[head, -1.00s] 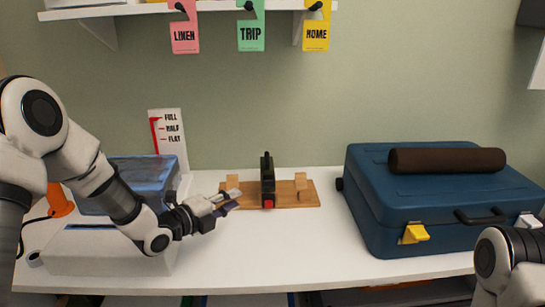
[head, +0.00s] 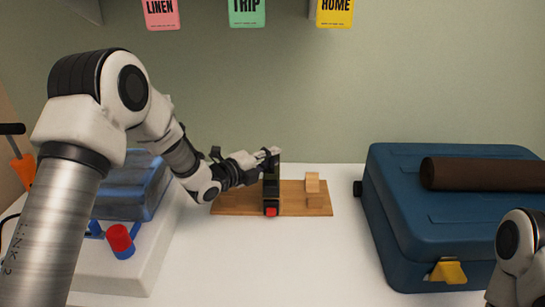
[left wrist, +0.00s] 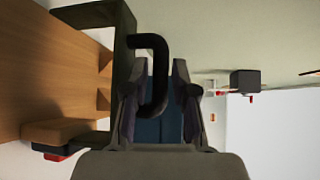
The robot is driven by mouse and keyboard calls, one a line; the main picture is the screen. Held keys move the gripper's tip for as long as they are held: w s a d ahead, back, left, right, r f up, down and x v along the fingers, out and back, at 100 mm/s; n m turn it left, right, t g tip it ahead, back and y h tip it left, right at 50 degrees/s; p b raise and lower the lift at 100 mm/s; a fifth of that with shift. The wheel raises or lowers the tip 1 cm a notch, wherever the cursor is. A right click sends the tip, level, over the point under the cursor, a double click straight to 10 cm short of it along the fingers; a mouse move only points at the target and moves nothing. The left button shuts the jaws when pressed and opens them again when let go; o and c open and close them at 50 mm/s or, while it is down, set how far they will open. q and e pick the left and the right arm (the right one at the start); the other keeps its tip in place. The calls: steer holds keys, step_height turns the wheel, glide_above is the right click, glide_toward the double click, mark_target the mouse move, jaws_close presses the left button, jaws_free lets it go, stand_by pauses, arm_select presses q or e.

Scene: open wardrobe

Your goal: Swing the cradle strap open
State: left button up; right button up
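The cradle is a wooden board (head: 235,203) with small wooden blocks, lying on the white table. A black strap (head: 271,192) crosses the board's middle and has a red piece (head: 271,212) at its near end. My left gripper (head: 272,154) is at the strap's upper far part. In the left wrist view, a black loop handle (left wrist: 160,62) on the strap lies between the two fingers of my left gripper (left wrist: 158,95). The fingers are apart, with a gap showing beside the handle. The right gripper is out of view; only part of my right arm shows.
A blue suitcase (head: 400,215) with a brown roll (head: 480,172) on top stands right of the cradle. Tags hang above. The table in front of the cradle is clear.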

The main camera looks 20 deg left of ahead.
arm_select(q)
steer(key=shift+w+d, duration=0.2)
steer(key=shift+w, duration=0.2)
steer(key=shift+w+a+f, duration=0.1)
steer(key=shift+w+a, duration=0.05)
steer(key=shift+w, duration=0.1)
jaws_close()
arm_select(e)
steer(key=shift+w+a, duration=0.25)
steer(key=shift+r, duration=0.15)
